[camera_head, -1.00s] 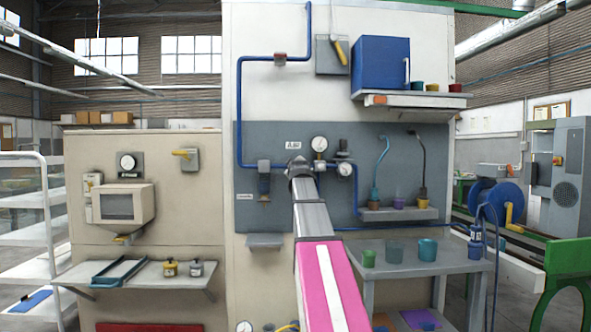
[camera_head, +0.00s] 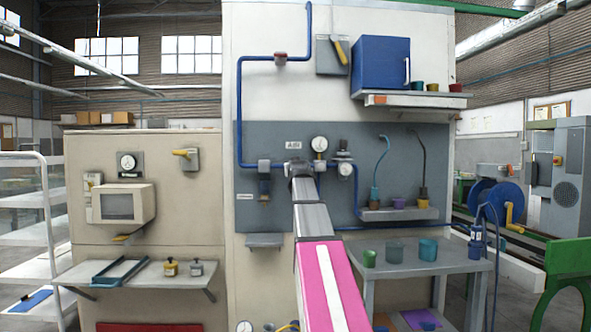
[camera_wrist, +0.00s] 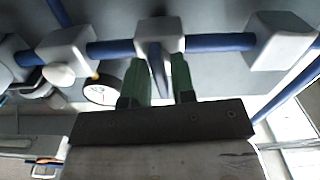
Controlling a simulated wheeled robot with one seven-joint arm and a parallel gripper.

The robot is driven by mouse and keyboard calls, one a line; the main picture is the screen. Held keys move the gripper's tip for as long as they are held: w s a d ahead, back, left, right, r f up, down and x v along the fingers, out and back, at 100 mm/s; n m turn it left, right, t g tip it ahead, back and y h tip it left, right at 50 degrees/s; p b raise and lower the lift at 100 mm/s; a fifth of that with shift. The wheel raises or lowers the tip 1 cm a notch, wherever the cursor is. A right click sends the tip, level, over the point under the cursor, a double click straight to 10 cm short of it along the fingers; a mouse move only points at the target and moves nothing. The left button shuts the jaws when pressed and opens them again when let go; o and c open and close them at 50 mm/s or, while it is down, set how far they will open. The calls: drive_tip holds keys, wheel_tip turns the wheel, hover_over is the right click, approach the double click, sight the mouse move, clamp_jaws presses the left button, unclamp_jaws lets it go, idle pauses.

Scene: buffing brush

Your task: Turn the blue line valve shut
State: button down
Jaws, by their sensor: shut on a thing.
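The blue air line (camera_head: 239,110) runs down the wall panel and turns right behind the end of my arm. In the wrist view the blue pipe (camera_wrist: 218,42) passes through a pale valve body (camera_wrist: 158,27). A narrow dark valve lever (camera_wrist: 156,72) sticks out from this body between the green fingers of my gripper (camera_wrist: 160,62). My gripper is shut on the lever. In the head view my arm hides the valve and its lever, and the end of my gripper (camera_head: 301,168) is against the panel area.
A round gauge (camera_head: 319,143) and a regulator (camera_head: 344,150) sit just right of my gripper. A filter bowl (camera_head: 264,185) hangs just left. A small shelf (camera_head: 398,214) with cups is further right. Pale fittings (camera_wrist: 284,40) flank the valve closely.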

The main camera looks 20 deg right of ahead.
drive_tip(key=shift+m, duration=0.6)
drive_tip(key=c, duration=1.2)
unclamp_jaws()
drive_tip(key=v, duration=1)
drive_tip(key=shift+s+a, duration=0.1)
drive_tip(key=shift+s, duration=0.3)
